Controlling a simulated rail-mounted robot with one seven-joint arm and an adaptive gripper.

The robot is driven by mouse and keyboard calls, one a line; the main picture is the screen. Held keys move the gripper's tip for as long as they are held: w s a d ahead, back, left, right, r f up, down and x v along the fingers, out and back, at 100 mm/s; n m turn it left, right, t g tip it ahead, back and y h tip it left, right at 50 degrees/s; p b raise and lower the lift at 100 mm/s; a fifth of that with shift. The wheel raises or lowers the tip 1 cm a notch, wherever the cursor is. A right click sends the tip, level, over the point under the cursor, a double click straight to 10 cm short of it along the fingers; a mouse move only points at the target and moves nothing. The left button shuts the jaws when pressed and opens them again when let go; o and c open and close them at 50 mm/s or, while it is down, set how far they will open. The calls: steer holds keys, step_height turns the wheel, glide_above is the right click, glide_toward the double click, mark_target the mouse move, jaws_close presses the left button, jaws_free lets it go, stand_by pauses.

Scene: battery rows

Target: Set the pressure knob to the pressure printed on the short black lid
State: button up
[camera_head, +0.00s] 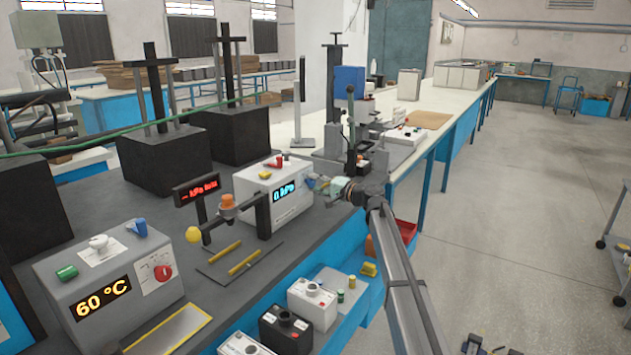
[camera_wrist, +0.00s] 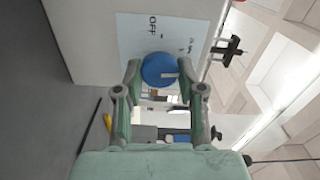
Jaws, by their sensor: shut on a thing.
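The pressure box (camera_head: 270,188) is a light grey unit on the dark bench, and its display (camera_head: 284,192) reads 0 kPa. In the wrist view its round blue knob (camera_wrist: 160,71) with a pale pointer mark sits on a white plate (camera_wrist: 135,40) printed OFF. My gripper (camera_head: 318,184) is at the right side of the box, its fingers shut on the blue knob; it also shows in the wrist view (camera_wrist: 160,72). A black box (camera_head: 285,332) stands on the lower front shelf among lighter boxes. I cannot read any pressure print on it.
A grey unit (camera_head: 108,280) showing 60 °C stands at the front left. A red-lettered display (camera_head: 196,189) and an orange-topped post (camera_head: 228,205) stand close left of the pressure box. A light box (camera_head: 312,302) is beside the black one. The floor at right is mostly open.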

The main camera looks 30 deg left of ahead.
steer(key=m+p, duration=0.2)
steer(key=m, duration=0.2)
steer(key=shift+r, duration=0.15)
steer(key=shift+m+p, duration=1)
steer(key=shift+m, duration=0.6)
steer(key=shift+f, duration=0.2)
steer(key=o, duration=1.1)
steer(key=shift+a, duration=0.1)
steer(key=d, duration=0.4)
steer(key=s+d, duration=0.1)
steer(key=d, duration=0.7)
steer(key=shift+s, duration=0.35)
